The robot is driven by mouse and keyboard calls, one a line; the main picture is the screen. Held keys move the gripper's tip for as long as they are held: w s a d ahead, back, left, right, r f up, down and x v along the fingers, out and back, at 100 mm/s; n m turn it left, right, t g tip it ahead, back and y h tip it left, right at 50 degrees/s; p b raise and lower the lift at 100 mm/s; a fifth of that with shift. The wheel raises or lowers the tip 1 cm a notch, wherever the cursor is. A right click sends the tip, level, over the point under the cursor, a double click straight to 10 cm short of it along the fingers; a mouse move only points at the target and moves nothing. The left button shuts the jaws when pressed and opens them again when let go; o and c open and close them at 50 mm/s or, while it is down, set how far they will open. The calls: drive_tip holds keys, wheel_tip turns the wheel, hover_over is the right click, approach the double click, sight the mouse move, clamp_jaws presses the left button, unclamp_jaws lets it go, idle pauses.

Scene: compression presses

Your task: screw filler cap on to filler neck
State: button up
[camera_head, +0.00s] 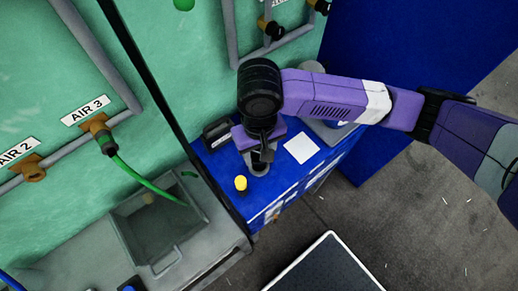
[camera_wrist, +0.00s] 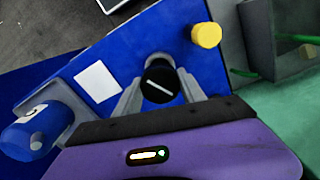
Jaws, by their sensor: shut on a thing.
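The filler cap (camera_wrist: 160,84), black and round with a white line across its top, sits between the two grey fingers of my gripper (camera_wrist: 160,86) in the wrist view. My gripper is shut on it. A grey round piece, apparently the filler neck (camera_wrist: 157,59), shows just beyond the cap. In the head view my gripper (camera_head: 262,155) points down over the blue bench top, and the grey neck (camera_head: 258,170) shows at its tip. The cap is over or on the neck; I cannot tell whether they touch. The fingers hide most of the contact.
A yellow knob (camera_head: 240,183) stands on the blue bench (camera_head: 285,180) close to my gripper. A white square (camera_head: 301,148) lies to the right, and a dark box (camera_head: 217,134) stands at the left. A blue cylinder (camera_wrist: 30,132) shows in the wrist view. A grey basin (camera_head: 160,228) adjoins.

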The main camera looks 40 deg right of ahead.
drive_tip(key=shift+f+b, duration=0.7)
drive_tip(key=shift+f, duration=0.7)
drive_tip(key=shift+f, duration=0.85)
idle(1.4)
drive_tip(key=o, duration=1.6)
wheel_tip(320, 180, up, 8)
drive_tip(key=shift+f, duration=0.1)
drive_tip(key=shift+s, duration=0.1)
